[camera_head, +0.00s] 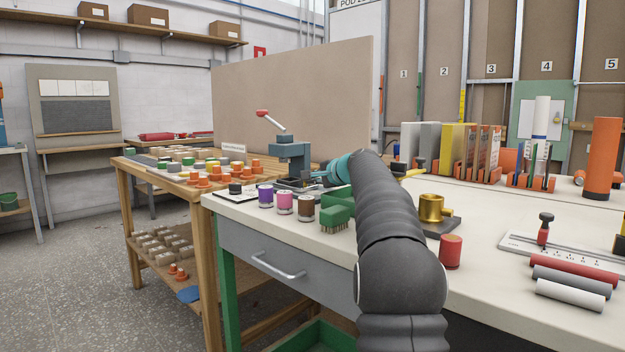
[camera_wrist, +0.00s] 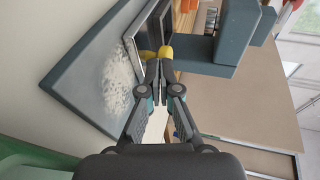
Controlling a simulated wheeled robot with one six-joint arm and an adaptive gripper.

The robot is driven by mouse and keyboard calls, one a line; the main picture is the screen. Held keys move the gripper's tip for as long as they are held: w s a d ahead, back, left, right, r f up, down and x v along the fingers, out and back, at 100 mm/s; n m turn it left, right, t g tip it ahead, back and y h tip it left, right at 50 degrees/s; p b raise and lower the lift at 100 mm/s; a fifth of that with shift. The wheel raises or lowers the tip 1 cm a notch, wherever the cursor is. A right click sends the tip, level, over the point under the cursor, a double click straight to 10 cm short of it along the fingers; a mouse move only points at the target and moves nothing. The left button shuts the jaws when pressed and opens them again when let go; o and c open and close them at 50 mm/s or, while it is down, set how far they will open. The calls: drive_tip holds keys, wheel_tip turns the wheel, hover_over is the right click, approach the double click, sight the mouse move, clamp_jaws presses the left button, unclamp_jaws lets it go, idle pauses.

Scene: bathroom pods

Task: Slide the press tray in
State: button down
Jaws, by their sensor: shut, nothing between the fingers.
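The press (camera_head: 291,153) is blue-grey with a raised, red-ended lever (camera_head: 270,118). It stands at the far left end of the white bench. In the wrist view its blue-grey body (camera_wrist: 238,48) is at the upper right. The press tray (camera_wrist: 151,35), a dark tray with a pale metal rim, lies beside the body, with a yellow knob (camera_wrist: 157,53) at its near end. My gripper (camera_wrist: 160,68) is shut and empty, its fingertips at the knob, touching or nearly so.
A blue-grey slab with a pale speckled patch (camera_wrist: 119,78) lies left of the tray. Purple (camera_head: 265,195), pink (camera_head: 285,203) and brown (camera_head: 306,207) jars, a green brush block (camera_head: 337,212) and a brass cylinder (camera_head: 432,208) stand near my arm. A tall board (camera_head: 300,100) rises behind.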

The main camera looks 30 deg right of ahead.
sight(306, 187)
drive_tip(key=w+p, duration=0.1)
drive_tip(key=w+a+p, duration=0.1)
drive_tip(key=w, duration=0.1)
drive_tip(key=shift+a, duration=0.1)
drive_tip(key=shift+f, duration=0.1)
idle(0.3)
drive_tip(key=shift+s+f, duration=0.1)
drive_tip(key=shift+s, duration=0.15)
drive_tip(key=b+v, duration=0.3)
drive_tip(key=v, duration=2)
drive_tip(key=shift+s+b, duration=0.4)
drive_tip(key=shift+f, duration=0.15)
